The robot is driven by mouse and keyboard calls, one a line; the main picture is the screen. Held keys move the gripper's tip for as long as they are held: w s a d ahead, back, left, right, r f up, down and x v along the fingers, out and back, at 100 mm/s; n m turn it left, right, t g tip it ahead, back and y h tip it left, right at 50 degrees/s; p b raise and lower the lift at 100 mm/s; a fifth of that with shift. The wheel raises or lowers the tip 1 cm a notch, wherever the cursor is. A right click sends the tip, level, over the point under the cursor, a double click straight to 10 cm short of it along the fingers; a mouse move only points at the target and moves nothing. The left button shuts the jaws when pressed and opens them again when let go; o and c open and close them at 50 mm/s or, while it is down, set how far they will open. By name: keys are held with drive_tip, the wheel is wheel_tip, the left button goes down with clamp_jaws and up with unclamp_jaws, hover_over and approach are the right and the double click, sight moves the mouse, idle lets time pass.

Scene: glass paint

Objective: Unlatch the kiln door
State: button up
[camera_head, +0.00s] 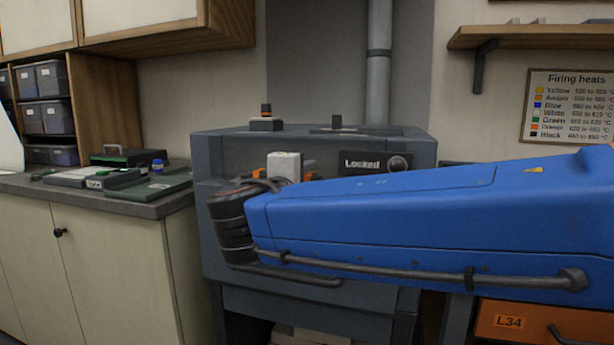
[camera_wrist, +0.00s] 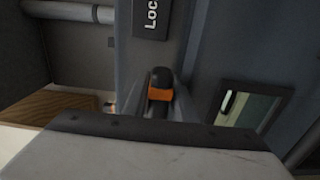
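The grey kiln (camera_head: 225,150) stands against the back wall, with a dark sign (camera_head: 365,164) reading "Locked" on its front. Part of this sign (camera_wrist: 151,15) also shows in the wrist view. My blue arm hides much of the kiln front. A black latch handle with an orange band (camera_wrist: 161,94) is in the middle of the wrist view. My gripper (camera_wrist: 161,84) has its grey fingers on either side of the handle. I cannot tell whether they touch it. In the head view, the white gripper body (camera_head: 284,166) shows just above my wrist, left of the sign.
A small glazed window (camera_wrist: 248,108) is on the kiln face. A small box (camera_head: 266,125) with an orange-banded top sits on the kiln. A pipe (camera_head: 379,65) rises behind. A counter (camera_head: 125,203) with green trays is at the left. An orange drawer (camera_head: 535,322) is at the lower right.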

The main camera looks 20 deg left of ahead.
drive_tip(key=shift+o, duration=0.9)
